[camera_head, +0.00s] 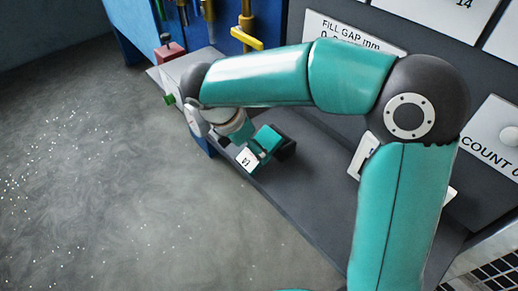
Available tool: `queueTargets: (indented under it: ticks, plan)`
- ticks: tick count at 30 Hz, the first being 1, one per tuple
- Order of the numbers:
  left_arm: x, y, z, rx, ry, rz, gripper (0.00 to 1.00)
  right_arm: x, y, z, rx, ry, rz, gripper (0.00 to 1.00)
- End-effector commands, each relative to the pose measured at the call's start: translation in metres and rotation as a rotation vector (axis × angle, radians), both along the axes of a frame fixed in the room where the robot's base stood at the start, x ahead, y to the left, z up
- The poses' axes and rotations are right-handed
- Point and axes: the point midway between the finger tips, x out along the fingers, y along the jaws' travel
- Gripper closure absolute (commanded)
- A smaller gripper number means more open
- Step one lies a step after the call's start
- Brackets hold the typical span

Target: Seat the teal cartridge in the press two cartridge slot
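A small teal block (268,138), which looks like the teal cartridge, is at a dark holder (285,151) on the grey shelf of the press. A white label (247,160) with dark print shows at the front of it. I cannot tell whether the block is fully in the holder or which press this is. My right arm comes in from the lower right, and its gripper (228,138) is just left of the teal block. The fingers are small and mostly hidden, so their opening and any contact are unclear. My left gripper is not in view.
The grey shelf (310,205) is bare towards the front. Behind it stands a dark panel with a FILL GAP sign (345,32) and a COUNT sign (492,140). A yellow handle (246,38) and a red block (169,50) are at the upper left. Open floor lies left.

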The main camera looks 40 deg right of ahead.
Motion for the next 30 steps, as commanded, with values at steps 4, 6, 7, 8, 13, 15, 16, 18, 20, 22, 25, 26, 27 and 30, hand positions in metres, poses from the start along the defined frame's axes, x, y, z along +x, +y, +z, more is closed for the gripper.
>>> queueTargets:
  ticks: [4,6,7,8,13,15,16,18,20,22,25,26,27,30]
  plan:
    - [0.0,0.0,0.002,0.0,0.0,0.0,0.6,-0.003,-0.01,-0.019,0.0,0.004,-0.003,0.08]
    - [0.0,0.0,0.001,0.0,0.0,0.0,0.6,-0.002,-0.014,-0.029,0.0,0.003,-0.002,0.08]
    - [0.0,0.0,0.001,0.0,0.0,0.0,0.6,-0.002,-0.015,-0.032,0.0,0.002,-0.002,0.08]
    - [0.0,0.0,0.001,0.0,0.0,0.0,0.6,-0.002,-0.016,-0.034,0.001,0.003,-0.001,0.08]
    - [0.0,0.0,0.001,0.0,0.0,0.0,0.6,-0.001,-0.018,-0.04,0.002,0.001,0.0,0.08]
    - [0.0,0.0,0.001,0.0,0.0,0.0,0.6,-0.001,-0.018,-0.04,0.002,0.001,-0.001,0.08]
    - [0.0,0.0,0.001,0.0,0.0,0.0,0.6,-0.001,-0.018,-0.04,0.002,0.001,-0.001,0.08]
    - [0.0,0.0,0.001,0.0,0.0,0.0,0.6,-0.001,-0.018,-0.039,0.002,0.001,-0.001,0.13]
    - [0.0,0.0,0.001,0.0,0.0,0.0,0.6,-0.001,-0.018,-0.039,0.002,0.001,-0.001,0.23]
    - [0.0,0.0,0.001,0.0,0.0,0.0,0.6,-0.001,-0.018,-0.039,0.002,0.001,-0.001,0.35]
    - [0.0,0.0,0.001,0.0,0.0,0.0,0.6,-0.001,-0.018,-0.039,0.002,0.001,-0.001,0.52]
    - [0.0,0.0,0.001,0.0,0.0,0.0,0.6,-0.001,-0.018,-0.039,0.002,0.0,0.0,0.57]
    - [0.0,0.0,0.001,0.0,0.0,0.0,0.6,-0.001,-0.018,-0.039,0.002,0.0,0.0,0.63]
    - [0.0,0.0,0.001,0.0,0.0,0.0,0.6,-0.001,-0.018,-0.039,0.001,0.0,0.0,0.8]
